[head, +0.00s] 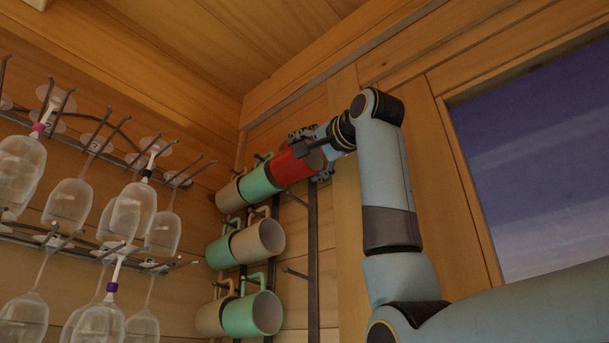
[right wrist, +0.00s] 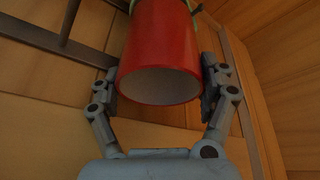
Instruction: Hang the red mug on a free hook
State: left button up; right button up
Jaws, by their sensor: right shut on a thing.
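The red mug (head: 289,168) is at the top right end of the upper row of mugs in the head view. My right gripper (head: 313,153) is shut on it. In the right wrist view the red mug (right wrist: 161,52) sits between the two fingers of my right gripper (right wrist: 160,88), its open mouth facing the camera. Its handle is hidden. The metal mug rack (head: 313,262) has hooks; a bare hook (head: 296,273) shows at the lower right and another bare hook (head: 297,201) just below the red mug. My left gripper is not in view.
Green mugs (head: 252,314) and beige mugs (head: 258,241) hang in rows left of the free hooks. A green mug (head: 259,182) is close beside the red mug. Upside-down wine glasses (head: 69,201) hang on racks at left. A window (head: 540,150) is at right.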

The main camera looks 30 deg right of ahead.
jog(key=o, duration=1.4)
jog(key=b+v, duration=0.4)
jog(key=v, duration=0.3)
dwell(3.1)
jog(key=shift+w+r, duration=0.1)
dwell(0.4)
jog(key=shift+p+x, duration=0.95)
jog(key=shift+x, duration=1.15)
